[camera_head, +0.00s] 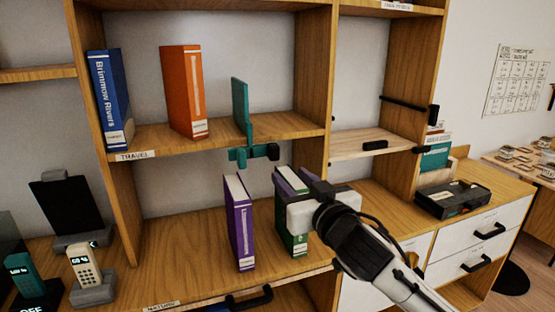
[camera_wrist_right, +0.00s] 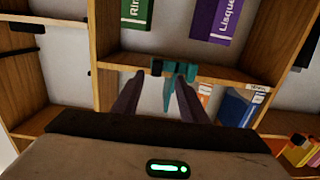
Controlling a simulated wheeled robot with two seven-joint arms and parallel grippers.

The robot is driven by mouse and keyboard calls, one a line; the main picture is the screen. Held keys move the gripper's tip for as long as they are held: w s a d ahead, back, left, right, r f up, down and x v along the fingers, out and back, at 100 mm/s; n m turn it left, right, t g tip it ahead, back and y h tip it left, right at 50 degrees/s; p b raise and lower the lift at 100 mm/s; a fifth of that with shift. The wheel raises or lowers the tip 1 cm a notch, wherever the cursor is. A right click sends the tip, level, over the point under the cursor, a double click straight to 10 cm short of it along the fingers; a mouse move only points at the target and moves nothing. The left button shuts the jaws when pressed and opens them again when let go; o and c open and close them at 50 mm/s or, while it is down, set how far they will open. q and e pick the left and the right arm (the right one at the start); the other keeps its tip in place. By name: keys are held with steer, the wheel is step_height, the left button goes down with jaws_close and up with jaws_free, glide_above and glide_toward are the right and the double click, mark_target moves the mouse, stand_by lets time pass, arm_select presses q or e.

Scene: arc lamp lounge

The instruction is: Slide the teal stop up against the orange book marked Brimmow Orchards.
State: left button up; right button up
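The orange book (camera_head: 182,92) stands upright on the upper shelf; its spine lettering is too small to read. The teal stop (camera_head: 241,110) stands to its right, with a clear gap between them. The stop's teal crosspiece with a dark end hangs at the shelf's front edge. My right gripper (camera_head: 291,178) is below and right of the stop, in front of the lower books. In the right wrist view its two fingers (camera_wrist_right: 160,80) are apart with nothing gripped, and the stop (camera_wrist_right: 168,92) shows beyond and between them. My left gripper is not in view.
A blue book (camera_head: 108,98) marked Brimmow Rivers stands left of the orange one. A purple book (camera_head: 240,222) and a green book (camera_head: 293,238), partly hidden by my gripper, stand below. The upper shelf (camera_head: 285,124) is bare right of the stop, up to the upright panel.

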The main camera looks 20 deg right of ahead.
mark_target(276, 150)
steer(key=w, duration=0.3)
steer(key=w+r+p, duration=0.1)
steer(key=w, duration=0.3)
steer(key=w+r, duration=0.1)
steer(key=w, duration=0.2)
steer(key=shift+w, duration=0.25)
jaws_close()
